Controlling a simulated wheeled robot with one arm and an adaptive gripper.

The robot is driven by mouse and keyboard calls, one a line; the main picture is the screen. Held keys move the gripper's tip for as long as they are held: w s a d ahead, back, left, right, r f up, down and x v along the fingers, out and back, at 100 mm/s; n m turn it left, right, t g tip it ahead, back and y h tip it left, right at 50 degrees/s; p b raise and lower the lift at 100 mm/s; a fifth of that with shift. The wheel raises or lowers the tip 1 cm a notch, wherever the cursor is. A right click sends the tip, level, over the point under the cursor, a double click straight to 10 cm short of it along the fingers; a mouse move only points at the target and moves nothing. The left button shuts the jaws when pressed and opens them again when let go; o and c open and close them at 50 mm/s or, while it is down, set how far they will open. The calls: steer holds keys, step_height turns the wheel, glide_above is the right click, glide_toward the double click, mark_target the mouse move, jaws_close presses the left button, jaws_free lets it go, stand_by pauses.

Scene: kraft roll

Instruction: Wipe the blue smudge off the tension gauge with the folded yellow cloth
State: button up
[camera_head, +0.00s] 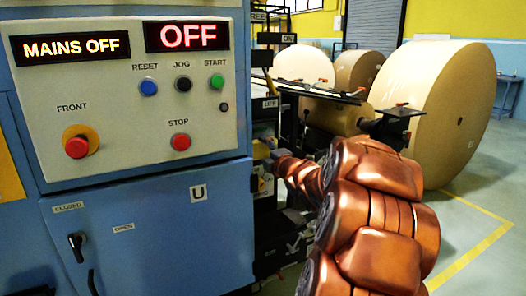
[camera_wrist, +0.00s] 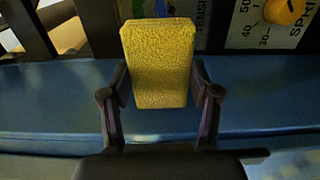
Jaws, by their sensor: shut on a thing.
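The folded yellow cloth (camera_wrist: 159,65) is held upright between the two dark fingers of my gripper (camera_wrist: 160,90) in the wrist view. Small blue and green patches show above the cloth, but I cannot tell whether the blue is the smudge. The cloth hides most of the gauge, and I cannot tell whether they touch. In the head view my arm reaches into the machine beside the control cabinet, and the cloth and gauge cannot be made out there.
A yellow knob (camera_wrist: 285,10) on a numbered scale sits right of the gauge. A blue ledge (camera_wrist: 45,100) runs below. In the head view, the blue control cabinet (camera_head: 150,230) stands close left of my arm, its displays reading "MAINS OFF" and "OFF". Large kraft rolls (camera_head: 440,110) stand behind.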

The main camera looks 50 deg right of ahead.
steer(key=shift+p+x, duration=0.55)
steer(key=shift+x, duration=2.2)
steer(key=shift+x, duration=0.95)
steer(key=shift+d, duration=0.1)
steer(key=s+d+p, duration=0.2)
steer(key=d+p, duration=0.1)
steer(key=d, duration=0.4)
steer(key=shift+s, duration=0.25)
steer(key=shift+a, duration=0.15)
